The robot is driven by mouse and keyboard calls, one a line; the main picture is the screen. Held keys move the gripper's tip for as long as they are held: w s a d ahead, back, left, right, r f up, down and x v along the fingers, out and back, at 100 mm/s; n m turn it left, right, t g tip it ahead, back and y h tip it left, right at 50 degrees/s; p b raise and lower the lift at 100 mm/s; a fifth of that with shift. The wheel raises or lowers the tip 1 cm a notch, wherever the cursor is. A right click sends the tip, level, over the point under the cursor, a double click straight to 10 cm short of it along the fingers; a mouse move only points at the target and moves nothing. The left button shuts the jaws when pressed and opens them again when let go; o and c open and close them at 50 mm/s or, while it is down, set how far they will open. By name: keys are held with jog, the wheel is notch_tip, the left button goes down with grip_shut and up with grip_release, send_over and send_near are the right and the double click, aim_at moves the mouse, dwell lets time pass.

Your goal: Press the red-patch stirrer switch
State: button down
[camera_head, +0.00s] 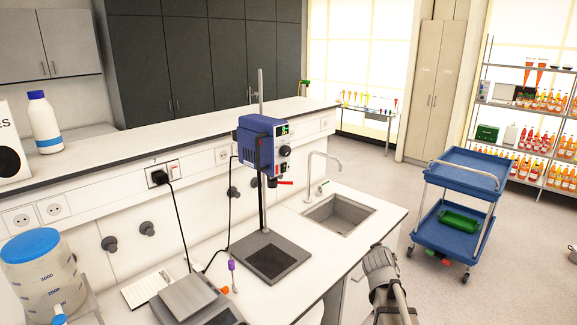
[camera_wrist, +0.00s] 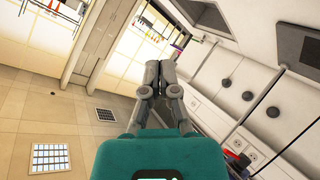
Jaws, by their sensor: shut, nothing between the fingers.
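The blue stirrer (camera_head: 262,146) stands on a dark base plate (camera_head: 270,257) on the white bench, in the middle of the head view. Its front has a lit green display (camera_head: 282,130), a dark knob (camera_head: 285,151) and a red part (camera_head: 285,183) low down. The head view shows only part of my arm, right of the bench.
A sink (camera_head: 338,213) with a tall tap is right of the stirrer. A balance (camera_head: 188,297) and a blue-lidded container (camera_head: 42,265) stand at front left. A blue cart (camera_head: 463,180) and bottle shelves (camera_head: 533,115) stand on the right, with open floor between.

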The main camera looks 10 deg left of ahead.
aim_at(284, 166)
jog(key=w+a+r+n+t+y+p, duration=0.25)
jog(key=w+a+r+n+y, duration=0.2)
jog(key=r, duration=0.25)
jog(key=w+a+r+n+t+y+p, duration=0.1)
jog(key=w+a+r+n+t+y, duration=0.2)
jog(key=w+a+r+n+t, duration=0.25)
jog(key=s+a+r+n+g+y+p, duration=0.2)
jog(key=a+r+n+g+y+p, duration=0.2)
jog(key=a+n+y, duration=0.7)
jog(key=shift+r+n+g+y, duration=0.45)
jog(key=shift+r+n+g, duration=0.5)
jog(key=shift+n+g, duration=0.85)
jog(key=shift+s, duration=0.1)
jog(key=p+x, duration=0.1)
jog(key=x, duration=1.3)
jog(key=shift+s+a+f+p, duration=0.1)
jog(key=shift+a+f+p, duration=0.05)
jog(key=shift+p, duration=0.15)
